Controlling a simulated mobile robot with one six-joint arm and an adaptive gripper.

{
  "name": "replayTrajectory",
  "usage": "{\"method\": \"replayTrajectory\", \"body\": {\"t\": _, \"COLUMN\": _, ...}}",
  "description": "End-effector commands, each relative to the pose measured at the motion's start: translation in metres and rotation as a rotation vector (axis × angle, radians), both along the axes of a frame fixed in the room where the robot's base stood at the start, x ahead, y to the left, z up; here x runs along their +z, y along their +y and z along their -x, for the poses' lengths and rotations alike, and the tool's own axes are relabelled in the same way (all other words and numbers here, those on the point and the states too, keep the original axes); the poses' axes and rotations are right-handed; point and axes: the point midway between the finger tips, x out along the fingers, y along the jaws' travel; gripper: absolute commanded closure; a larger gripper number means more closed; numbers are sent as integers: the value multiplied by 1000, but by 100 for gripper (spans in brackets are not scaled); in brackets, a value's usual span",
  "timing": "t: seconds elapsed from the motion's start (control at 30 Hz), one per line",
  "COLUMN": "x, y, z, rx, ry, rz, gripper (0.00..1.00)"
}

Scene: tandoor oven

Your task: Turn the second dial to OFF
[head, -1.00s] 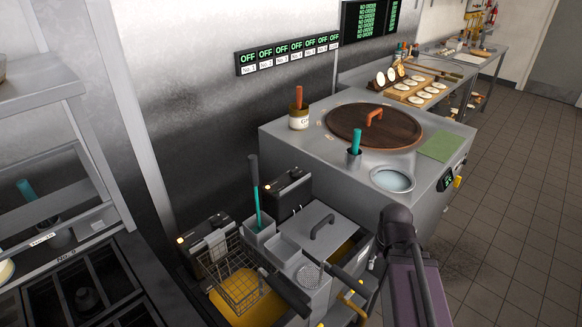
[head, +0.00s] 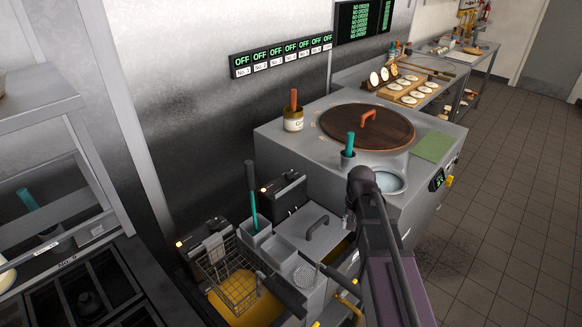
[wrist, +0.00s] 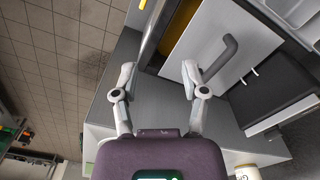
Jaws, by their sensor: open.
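I cannot make out a row of dials, or the second dial, in either view. A wall strip (head: 283,55) has several panels, all showing green OFF above numbered labels. My gripper (wrist: 158,82) is open and empty in the wrist view, its two fingers wide apart over a plain grey surface. In the head view my arm mostly hides it, near the gap between fryer and tandoor.
The fryer has a grey lid (head: 303,232) with a raised handle, a wire basket (head: 228,272) and yellow oil (head: 232,295). A teal-handled tool (head: 252,200) stands upright there. A jar (head: 293,120) and round wooden lid (head: 366,128) sit on the tandoor. Tiled floor (head: 500,220) is clear at right.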

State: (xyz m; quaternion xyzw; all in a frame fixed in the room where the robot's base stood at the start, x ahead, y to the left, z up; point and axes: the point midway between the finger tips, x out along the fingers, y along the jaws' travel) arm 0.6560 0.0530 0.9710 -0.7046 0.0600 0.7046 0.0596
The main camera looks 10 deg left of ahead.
Motion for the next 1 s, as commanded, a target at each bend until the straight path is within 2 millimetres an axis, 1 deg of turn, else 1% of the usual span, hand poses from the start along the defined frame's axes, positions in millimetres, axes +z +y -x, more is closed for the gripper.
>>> {"method": "replayTrajectory", "body": {"t": 0.03, "x": 14, "y": 12, "z": -32, "rx": -24, "ry": 0, "rz": 0, "gripper": 43}}
{"method": "replayTrajectory", "body": {"t": 0.1, "x": 22, "y": 28, "z": -59, "rx": -66, "ry": 0, "rz": 0, "gripper": 43}}
{"method": "replayTrajectory", "body": {"t": 0.17, "x": 30, "y": 41, "z": -82, "rx": -102, "ry": 0, "rz": 0, "gripper": 43}}
{"method": "replayTrajectory", "body": {"t": 0.3, "x": 47, "y": 76, "z": -135, "rx": -186, "ry": 0, "rz": 0, "gripper": 43}}
{"method": "replayTrajectory", "body": {"t": 0.37, "x": 55, "y": 92, "z": -157, "rx": -222, "ry": 0, "rz": 0, "gripper": 43}}
{"method": "replayTrajectory", "body": {"t": 0.4, "x": 60, "y": 104, "z": -172, "rx": -246, "ry": 0, "rz": 0, "gripper": 43}}
{"method": "replayTrajectory", "body": {"t": 0.47, "x": 68, "y": 121, "z": -193, "rx": -281, "ry": 0, "rz": 0, "gripper": 43}}
{"method": "replayTrajectory", "body": {"t": 0.5, "x": 72, "y": 133, "z": -207, "rx": -305, "ry": 0, "rz": -1, "gripper": 43}}
{"method": "replayTrajectory", "body": {"t": 0.6, "x": 84, "y": 162, "z": -238, "rx": -362, "ry": 0, "rz": -1, "gripper": 43}}
{"method": "replayTrajectory", "body": {"t": 0.7, "x": 92, "y": 188, "z": -263, "rx": -410, "ry": 0, "rz": -1, "gripper": 43}}
{"method": "replayTrajectory", "body": {"t": 0.8, "x": 99, "y": 207, "z": -281, "rx": -449, "ry": 0, "rz": -1, "gripper": 43}}
{"method": "replayTrajectory", "body": {"t": 0.9, "x": 102, "y": 221, "z": -292, "rx": -473, "ry": 0, "rz": -1, "gripper": 43}}
{"method": "replayTrajectory", "body": {"t": 1.0, "x": 103, "y": 227, "z": -296, "rx": -488, "ry": 0, "rz": -1, "gripper": 43}}
